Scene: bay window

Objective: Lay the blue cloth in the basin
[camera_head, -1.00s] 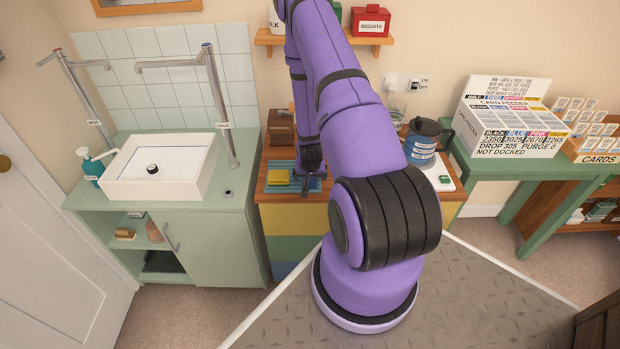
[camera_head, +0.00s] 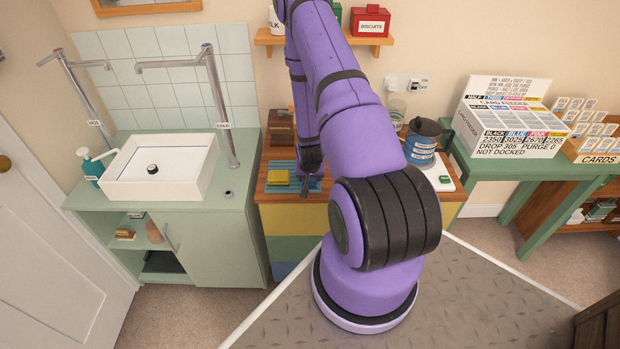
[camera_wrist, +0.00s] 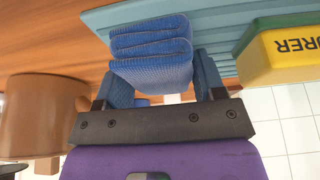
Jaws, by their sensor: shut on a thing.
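The blue cloth (camera_wrist: 152,50) is folded in a thick ribbed stack in the wrist view. My gripper (camera_wrist: 160,85) is shut on it, with one finger on each side. In the head view my gripper (camera_head: 308,180) is low at the blue ribbed tray (camera_head: 283,189), and the cloth is hidden or too small to tell there. I cannot tell whether the cloth still touches the tray. The white basin (camera_head: 185,190) stands on the green counter to the left, apart from my gripper, with a dark round plug in it.
A yellow and green sponge (camera_head: 278,177) lies on the tray's left side. A brown mug (camera_wrist: 40,115) is close by in the wrist view. Two tall taps, hot (camera_head: 80,95) and cold (camera_head: 215,95), flank the basin. A soap bottle (camera_head: 93,166) stands left of it.

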